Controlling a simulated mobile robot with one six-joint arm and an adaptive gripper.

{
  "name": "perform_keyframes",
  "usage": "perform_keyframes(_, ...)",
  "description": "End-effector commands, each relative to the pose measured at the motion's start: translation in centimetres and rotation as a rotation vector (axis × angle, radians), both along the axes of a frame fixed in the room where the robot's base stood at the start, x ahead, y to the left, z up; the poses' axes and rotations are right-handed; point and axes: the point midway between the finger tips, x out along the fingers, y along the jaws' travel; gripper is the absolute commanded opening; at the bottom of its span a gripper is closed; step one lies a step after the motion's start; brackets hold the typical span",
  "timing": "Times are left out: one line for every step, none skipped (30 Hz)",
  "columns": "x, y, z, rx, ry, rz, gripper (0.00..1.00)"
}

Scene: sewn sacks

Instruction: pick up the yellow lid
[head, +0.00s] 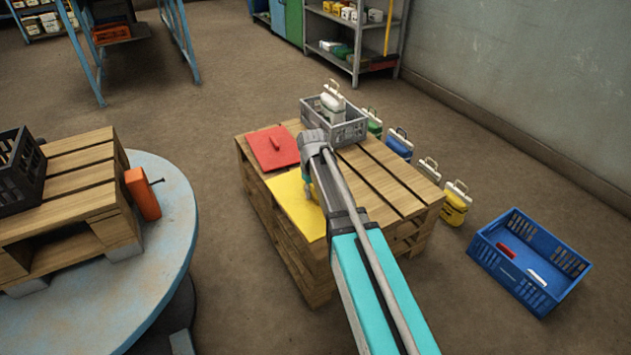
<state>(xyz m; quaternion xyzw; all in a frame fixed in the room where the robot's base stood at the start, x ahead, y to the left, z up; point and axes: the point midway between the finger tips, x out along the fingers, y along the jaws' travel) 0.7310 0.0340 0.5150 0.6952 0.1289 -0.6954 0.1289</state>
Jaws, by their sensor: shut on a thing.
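The yellow lid (293,205) is a flat square on the near left part of the wooden pallet stack (381,182). My arm reaches in from the bottom right and covers the lid's right side. My gripper (308,190) is over the lid and shut on it; the fingers are mostly hidden behind my arm. I cannot tell whether the lid is lifted off the boards. A red lid (271,150) with a small handle lies just behind it on the same pallet.
A grey crate (351,131) holding a white sack (332,105) stands at the pallet's back. Several handled sacks line the floor to the right, including a yellow one (455,205). A blue crate (543,247) lies farther right. A round table (178,215) is at left.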

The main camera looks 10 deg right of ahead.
Motion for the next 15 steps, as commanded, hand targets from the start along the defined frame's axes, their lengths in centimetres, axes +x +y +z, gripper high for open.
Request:
perform_keyframes(-1.1,0.2,0.7,0.000,0.000,0.000,0.00)
perform_keyframes(-1.5,0.3,0.9,0.000,0.000,0.000,0.00)
perform_keyframes(-1.9,0.4,1.0,0.000,0.000,0.000,0.00)
perform_keyframes(-2.2,0.5,1.2,0.000,0.000,-0.001,0.00)
perform_keyframes(-2.5,0.6,1.3,0.000,0.000,0.000,0.00)
perform_keyframes(-2.8,0.7,1.4,0.000,0.000,0.000,0.00)
perform_keyframes(-3.0,0.8,1.5,0.000,0.000,0.000,0.00)
perform_keyframes(-3.1,0.9,1.5,0.000,0.000,0.000,0.00)
perform_keyframes(-3.3,0.9,1.6,0.000,0.000,0.000,0.00)
perform_keyframes(-3.4,1.0,1.6,0.000,0.000,0.000,0.00)
perform_keyframes(-3.5,1.0,1.7,0.000,0.000,0.000,0.00)
perform_keyframes(-3.6,1.0,1.7,0.000,0.000,0.000,0.00)
perform_keyframes(-3.6,1.1,1.7,0.000,0.000,0.000,0.00)
perform_keyframes(-3.6,1.1,1.7,0.000,0.000,0.000,0.00)
perform_keyframes(-3.6,1.1,1.7,0.000,0.000,0.000,0.00)
